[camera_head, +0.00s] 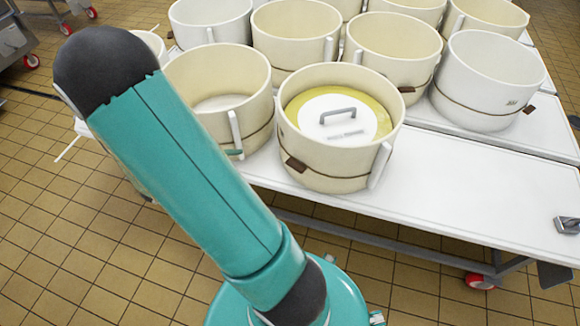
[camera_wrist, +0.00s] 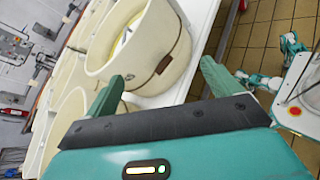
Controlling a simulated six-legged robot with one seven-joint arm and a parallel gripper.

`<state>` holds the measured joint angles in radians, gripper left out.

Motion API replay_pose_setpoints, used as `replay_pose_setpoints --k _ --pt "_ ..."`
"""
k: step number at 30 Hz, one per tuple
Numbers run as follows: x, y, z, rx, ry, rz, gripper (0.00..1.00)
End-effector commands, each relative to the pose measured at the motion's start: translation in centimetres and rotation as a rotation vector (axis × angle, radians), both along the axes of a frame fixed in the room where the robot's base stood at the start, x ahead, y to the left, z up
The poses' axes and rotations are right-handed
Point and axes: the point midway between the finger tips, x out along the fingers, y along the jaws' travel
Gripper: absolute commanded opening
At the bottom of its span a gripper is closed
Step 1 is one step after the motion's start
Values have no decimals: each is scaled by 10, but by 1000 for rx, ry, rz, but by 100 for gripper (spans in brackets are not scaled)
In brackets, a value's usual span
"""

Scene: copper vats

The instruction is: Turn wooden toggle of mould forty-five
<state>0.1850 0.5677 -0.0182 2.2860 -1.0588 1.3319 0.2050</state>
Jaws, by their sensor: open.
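The front mould (camera_head: 330,170) is a round cream tub with a cord around it, yellow content and a white lid with a grey handle (camera_head: 338,114) inside. Its brown wooden toggle (camera_head: 296,165) sits on the cord low on the near left side. In the wrist view, a cream mould (camera_wrist: 135,65) with a yellow inside lies ahead, its brown toggle (camera_wrist: 164,65) between the finger directions. I cannot read a number on it. My gripper (camera_wrist: 162,82) is open and empty, its fingers apart either side of the toggle in the picture. The head view does not show my gripper clearly.
Several other cream moulds stand close behind and left, including a neighbour (camera_head: 222,90) and one with a marking and toggle (camera_head: 487,85). The white table (camera_head: 470,190) is clear at the front right, apart from a small metal piece (camera_head: 567,225). Tiled floor lies in front.

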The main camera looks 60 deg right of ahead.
Motion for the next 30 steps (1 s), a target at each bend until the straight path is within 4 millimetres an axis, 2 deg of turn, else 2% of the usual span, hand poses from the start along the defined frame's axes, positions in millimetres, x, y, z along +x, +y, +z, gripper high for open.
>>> replay_pose_setpoints --k 1,9,15,18,21,25,30 --pt "-4 -8 -15 -18 67 25 90" --pt "-16 -42 -90 -106 358 225 90" --pt "-31 -54 -147 -126 517 385 90" --pt "-37 -55 -166 -127 560 440 90" --pt "-40 -56 -176 -128 578 470 90" --pt "-42 -63 -179 -127 584 477 90" --pt "-49 -86 -178 -128 584 473 90"
